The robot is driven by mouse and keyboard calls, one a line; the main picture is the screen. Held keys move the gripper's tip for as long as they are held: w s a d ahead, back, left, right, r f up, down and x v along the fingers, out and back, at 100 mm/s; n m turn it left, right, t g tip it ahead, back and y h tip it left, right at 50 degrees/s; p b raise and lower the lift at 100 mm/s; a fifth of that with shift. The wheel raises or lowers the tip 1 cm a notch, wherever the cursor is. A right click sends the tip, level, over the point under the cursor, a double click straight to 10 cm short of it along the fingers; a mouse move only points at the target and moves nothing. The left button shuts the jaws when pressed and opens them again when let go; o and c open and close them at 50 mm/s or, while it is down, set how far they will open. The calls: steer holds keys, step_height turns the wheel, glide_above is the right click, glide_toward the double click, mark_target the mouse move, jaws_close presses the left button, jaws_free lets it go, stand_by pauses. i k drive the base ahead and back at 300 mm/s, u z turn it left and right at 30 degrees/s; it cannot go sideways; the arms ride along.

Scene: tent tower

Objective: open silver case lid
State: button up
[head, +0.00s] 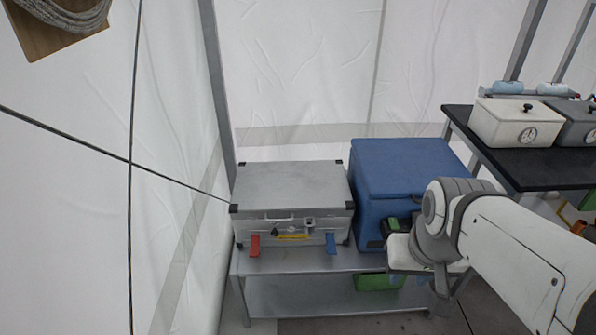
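The silver case (292,232) stands on a low metal shelf unit, left of a blue box. Its flat lid (290,184) with black corners is down. The front shows a light handle, a latch, a yellow piece (292,237), a red tab (255,245) and a blue tab (331,243). My arm comes in from the right, and its white wrist end (408,252) is in front of the blue box, to the right of the case and apart from it. My gripper's fingers cannot be made out, so whether it is open or shut does not show.
The blue box (402,172) stands close beside the case. The metal shelf unit (300,262) holds a green item (379,282) below. A black table (500,150) with a white lidded box (515,124) is at the right. White tent walls and poles enclose the left and back.

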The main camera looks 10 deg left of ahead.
mark_target(278, 191)
steer(key=u, duration=0.15)
steer(key=i, duration=0.35)
steer(key=u, duration=1.25)
